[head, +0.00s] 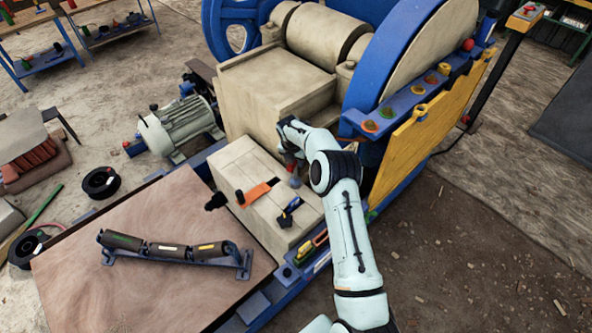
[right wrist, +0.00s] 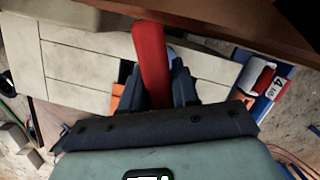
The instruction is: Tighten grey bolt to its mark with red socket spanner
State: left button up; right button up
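The red socket spanner (right wrist: 150,62) shows in the right wrist view as a thick red handle between the fingers of my right gripper (right wrist: 157,88). The fingers lie close on both its sides. In the head view my right gripper (head: 290,164) is over the right edge of the pale block top, partly hidden by its own arm. A small grey round thing (head: 295,183) shows just below it; I cannot tell whether it is the grey bolt. The spanner's working end and the bolt's mark cannot be made out. My left gripper is not in view.
An orange-handled tool (head: 256,192) and a blue-and-black tool (head: 290,211) lie on the pale block (head: 238,170). Several coloured bolt positions line the blue rail (head: 400,102) beside the yellow panel (head: 422,125). A roller frame (head: 175,251) lies on the wooden board (head: 100,300).

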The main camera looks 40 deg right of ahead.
grip_shut()
jog(key=m, duration=0.2)
jog(key=shift+m+g, duration=0.3)
jog(key=m, duration=0.3)
jog(key=shift+g, duration=0.4)
jog(key=o, duration=1.1)
grip_release()
jog(key=shift+c, duration=0.2)
jog(key=v, duration=1.3)
jog(key=shift+a, duration=0.3)
